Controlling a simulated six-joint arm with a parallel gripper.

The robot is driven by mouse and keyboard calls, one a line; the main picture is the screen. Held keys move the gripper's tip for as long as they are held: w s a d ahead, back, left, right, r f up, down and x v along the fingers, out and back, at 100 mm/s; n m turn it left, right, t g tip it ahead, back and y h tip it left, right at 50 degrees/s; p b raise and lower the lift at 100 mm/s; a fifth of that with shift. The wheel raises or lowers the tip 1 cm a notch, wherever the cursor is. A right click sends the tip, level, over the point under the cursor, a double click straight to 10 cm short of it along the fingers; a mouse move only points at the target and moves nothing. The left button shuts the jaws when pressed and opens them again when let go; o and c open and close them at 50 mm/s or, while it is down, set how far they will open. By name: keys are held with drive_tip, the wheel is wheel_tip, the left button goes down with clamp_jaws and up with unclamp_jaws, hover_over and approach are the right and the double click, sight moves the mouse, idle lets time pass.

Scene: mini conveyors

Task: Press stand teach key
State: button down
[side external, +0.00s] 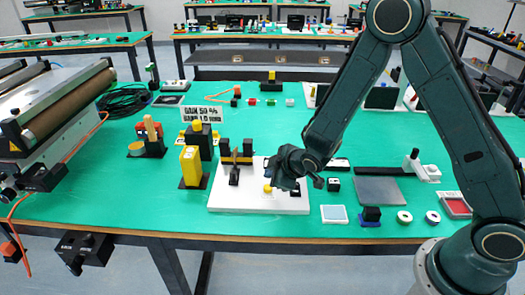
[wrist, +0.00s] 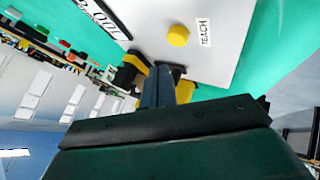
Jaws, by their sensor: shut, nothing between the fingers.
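The teach key is a small yellow button (side external: 267,188) on a white board (side external: 225,203) near the table's front edge. In the wrist view it is a yellow knob (wrist: 178,36) beside a white label (wrist: 205,32) reading TEACH. My gripper (side external: 278,176) is shut and empty, beside the key on its right in the side view. The key stays visible in both views. In the wrist view the narrow fingers (wrist: 168,78) end near the board's edge, apart from the key in the picture. Whether they touch the board I cannot tell.
A dark lever (side external: 234,172) and black blocks stand on the board's left part. A yellow block (side external: 191,166) stands left of the board. A roller machine (side external: 60,110) fills the left side.

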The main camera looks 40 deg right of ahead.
drive_tip(key=shift+r, duration=1.5)
drive_tip(key=s+d+r+m+g, duration=0.1)
drive_tip(key=s+d+r+m, duration=0.15)
drive_tip(key=s+r, duration=0.45)
drive_tip(key=s+d+r+m+g, duration=0.1)
drive_tip(key=s+r+m, duration=0.25)
drive_tip(key=r, duration=0.55)
drive_tip(key=s+r+m, duration=0.1)
drive_tip(key=s+r, duration=0.2)
drive_tip(key=s, duration=0.7)
drive_tip(key=s+r+m+g, duration=0.1)
drive_tip(key=s+r, duration=0.1)
drive_tip(key=s, duration=0.8)
drive_tip(key=shift+d+r+g, duration=0.3)
drive_tip(key=shift+d+r, duration=0.05)
drive_tip(key=shift+r, duration=0.05)
